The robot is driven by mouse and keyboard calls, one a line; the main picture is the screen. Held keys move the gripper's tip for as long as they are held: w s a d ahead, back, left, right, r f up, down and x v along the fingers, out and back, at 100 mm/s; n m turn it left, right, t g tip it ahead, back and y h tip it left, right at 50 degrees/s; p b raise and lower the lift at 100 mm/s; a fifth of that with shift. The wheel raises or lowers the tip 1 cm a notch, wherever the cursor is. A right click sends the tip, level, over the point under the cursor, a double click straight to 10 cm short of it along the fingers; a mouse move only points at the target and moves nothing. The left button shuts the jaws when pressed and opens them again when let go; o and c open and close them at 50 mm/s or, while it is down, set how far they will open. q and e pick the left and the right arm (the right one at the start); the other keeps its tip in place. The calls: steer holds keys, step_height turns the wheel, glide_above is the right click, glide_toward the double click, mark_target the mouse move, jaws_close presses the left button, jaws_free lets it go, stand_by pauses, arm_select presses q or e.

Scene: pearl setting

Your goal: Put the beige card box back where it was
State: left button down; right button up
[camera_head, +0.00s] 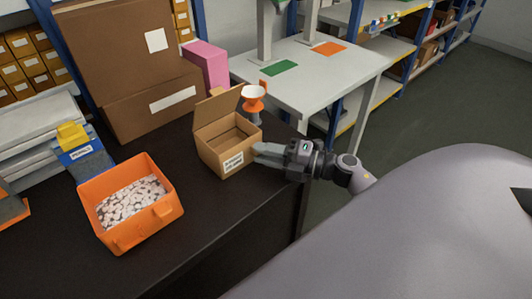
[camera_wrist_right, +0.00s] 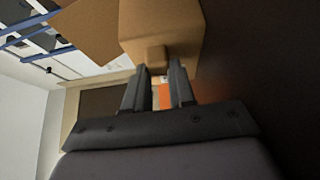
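The beige card box (camera_head: 240,161) stands upright on the dark table with its lid flap raised; its inside looks empty. It has a white label on its front. My right gripper (camera_head: 256,152) is at the box's right side. In the right wrist view, the box (camera_wrist_right: 165,22) fills the top middle. A small tab on the box sits between the fingertips of my right gripper (camera_wrist_right: 158,70), which look closed against its sides. My left gripper is not in view.
An orange bin (camera_head: 173,210) of pale pieces stands left on the dark table (camera_head: 215,235). Large brown cartons (camera_head: 125,118) and a pink box (camera_head: 208,64) stand behind. An orange funnel-like cup (camera_head: 254,92) is just behind the beige box. A white table (camera_head: 335,75) stands beyond.

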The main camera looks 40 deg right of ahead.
steer(key=o, duration=0.4)
steer(key=shift+r, duration=0.1)
steer(key=shift+s+d, duration=0.15)
steer(key=b+v, duration=0.1)
steer(key=v, duration=1)
steer(key=shift+s+d, duration=0.1)
steer(key=shift+s, duration=0.2)
